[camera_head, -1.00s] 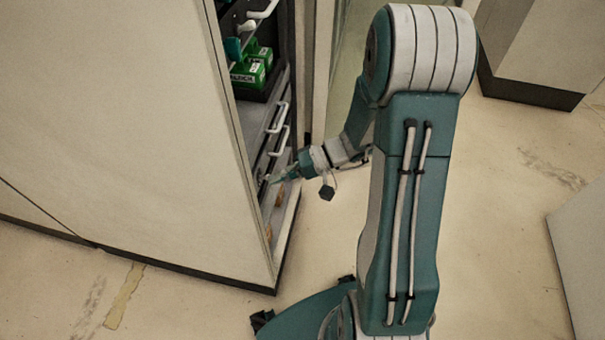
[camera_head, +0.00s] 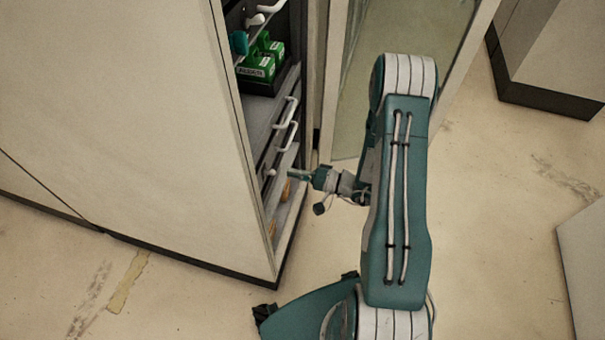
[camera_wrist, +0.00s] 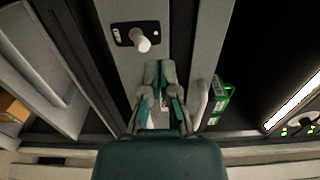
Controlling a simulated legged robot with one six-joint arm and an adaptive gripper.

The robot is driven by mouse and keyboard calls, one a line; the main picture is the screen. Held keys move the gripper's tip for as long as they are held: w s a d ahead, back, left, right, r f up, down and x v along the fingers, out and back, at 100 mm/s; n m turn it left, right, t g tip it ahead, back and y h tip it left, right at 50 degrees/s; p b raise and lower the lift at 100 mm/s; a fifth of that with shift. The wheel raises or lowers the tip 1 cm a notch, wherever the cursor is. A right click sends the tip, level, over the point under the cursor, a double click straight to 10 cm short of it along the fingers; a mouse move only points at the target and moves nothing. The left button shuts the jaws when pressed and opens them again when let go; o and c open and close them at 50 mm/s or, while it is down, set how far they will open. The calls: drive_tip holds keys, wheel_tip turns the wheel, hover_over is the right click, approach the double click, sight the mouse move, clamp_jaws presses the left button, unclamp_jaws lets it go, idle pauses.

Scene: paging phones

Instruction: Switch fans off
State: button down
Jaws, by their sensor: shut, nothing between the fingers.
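A pale rotary knob (camera_wrist: 142,42) on a small dark plate (camera_wrist: 122,36) with white marks sits on a grey panel in the wrist view. It is probably the fan switch, but I see no readable fan label. A small pale knob also shows inside the cabinet in the head view (camera_head: 271,172). My gripper (camera_wrist: 160,66) is shut and empty, its fingertips together just below and right of the knob in the wrist view, apart from it. In the head view my gripper (camera_head: 290,173) is at the cabinet's open front, right of the knob.
The tall cabinet (camera_head: 130,120) stands at left with its front open. Pale handles (camera_head: 287,112) stick out above my gripper. Green modules (camera_head: 262,62) sit on an upper shelf. A glazed door (camera_head: 400,40) stands behind my arm.

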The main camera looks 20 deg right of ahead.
sight(274, 171)
drive_tip(key=shift+x, duration=3.05)
drive_tip(key=shift+d+f, duration=0.15)
drive_tip(key=shift+f, duration=0.4)
drive_tip(key=shift+r, duration=0.65)
drive_tip(key=v, duration=0.8)
